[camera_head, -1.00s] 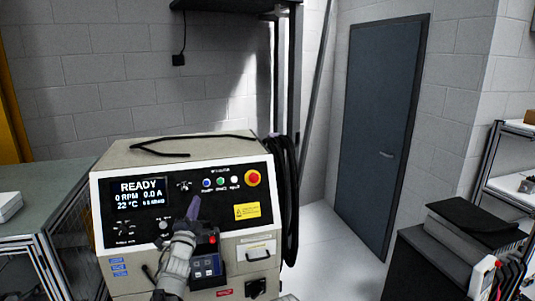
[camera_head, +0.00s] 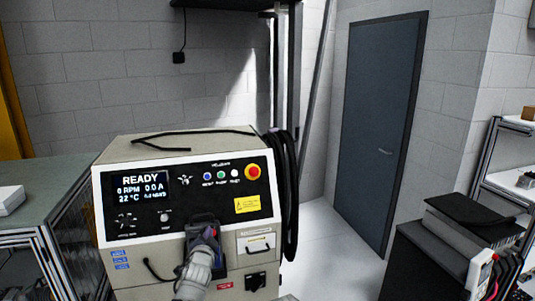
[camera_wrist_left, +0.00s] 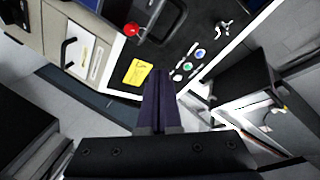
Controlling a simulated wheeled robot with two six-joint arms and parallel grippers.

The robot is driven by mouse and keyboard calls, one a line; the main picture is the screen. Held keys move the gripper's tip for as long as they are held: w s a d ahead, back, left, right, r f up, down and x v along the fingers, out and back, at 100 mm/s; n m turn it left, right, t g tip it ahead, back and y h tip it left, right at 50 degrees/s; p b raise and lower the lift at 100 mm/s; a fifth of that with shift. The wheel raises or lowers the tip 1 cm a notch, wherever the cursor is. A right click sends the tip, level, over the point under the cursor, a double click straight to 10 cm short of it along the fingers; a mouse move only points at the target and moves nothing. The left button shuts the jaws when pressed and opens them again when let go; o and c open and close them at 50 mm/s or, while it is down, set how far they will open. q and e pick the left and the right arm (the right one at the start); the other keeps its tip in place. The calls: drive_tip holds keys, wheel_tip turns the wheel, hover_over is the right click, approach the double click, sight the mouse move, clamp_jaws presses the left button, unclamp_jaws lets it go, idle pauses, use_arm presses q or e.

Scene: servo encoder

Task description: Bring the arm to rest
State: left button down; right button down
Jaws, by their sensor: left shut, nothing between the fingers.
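My left gripper (camera_head: 207,233) is in front of the lower middle of the test machine's (camera_head: 120,235) panel, in the head view. Its dark fingers are closed together with nothing between them. In the left wrist view the closed gripper (camera_wrist_left: 160,88) points toward the panel, with a yellow label (camera_wrist_left: 136,72) beside it. A dark frame-like part (camera_head: 203,217) of the panel shows just behind the gripper; I cannot tell whether they touch. The display (camera_head: 143,188) reads READY, 0 RPM, 0.0 A and 22 °C. My right gripper is not in view.
A red stop button (camera_head: 253,171) and small coloured buttons (camera_head: 221,176) are on the panel. Black cables (camera_head: 289,195) hang at the machine's right side. A bench (camera_head: 45,215) stands left. A dark cabinet (camera_head: 425,265) stands right. Floor (camera_head: 325,240) before the door (camera_head: 382,135) is clear.

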use_arm(q)
drive_tip(key=s+d+f+n+g+b, duration=0.1)
drive_tip(key=s+d+f+n+g, duration=0.1)
drive_tip(key=s+d+f+g, duration=0.35)
drive_tip(key=s+d+f+n+g+b, duration=0.1)
drive_tip(key=s+d+f+n+g, duration=0.1)
drive_tip(key=s+f, duration=0.6)
drive_tip(key=s+d+f+g+b, duration=0.1)
drive_tip(key=s+f+g, duration=0.3)
drive_tip(key=s, duration=0.5)
drive_tip(key=s+d+f+n+g+b, duration=0.1)
drive_tip(key=s+d+f+g, duration=0.3)
drive_tip(key=s, duration=0.5)
drive_tip(key=shift+s+d+f+n+g, duration=0.2)
drive_tip(key=shift+f+n+g, duration=0.1)
drive_tip(key=shift+f+g, duration=0.25)
